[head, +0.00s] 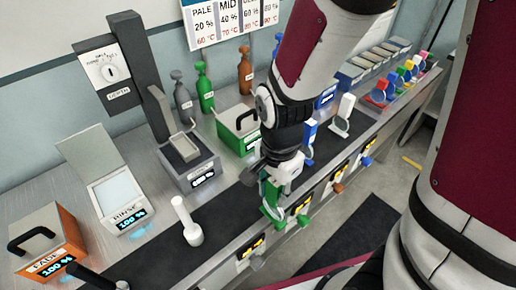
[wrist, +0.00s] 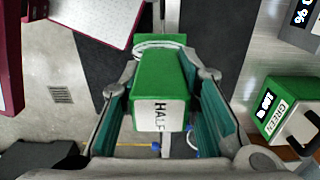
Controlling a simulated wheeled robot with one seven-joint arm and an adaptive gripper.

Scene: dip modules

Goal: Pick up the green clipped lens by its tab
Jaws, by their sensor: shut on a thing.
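The green clipped lens (head: 271,211) is at my gripper (head: 280,178), over the front edge of the bench in the head view. In the wrist view its green tab (wrist: 160,82), with a white label reading HALF, sits between the two fingers of my gripper (wrist: 165,115). The fingers are shut on the tab from both sides. Part of a clear round rim shows behind the tab in the wrist view. Most of the lens is hidden by the tab and fingers, so I cannot tell whether it touches the bench.
A green box with a black handle (head: 238,128) stands behind my gripper. A blue clipped piece (head: 309,136) and a white one (head: 343,112) stand to the right. A white pestle-like piece (head: 187,222) stands on the dark mat to the left. Several coloured lenses line the far right.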

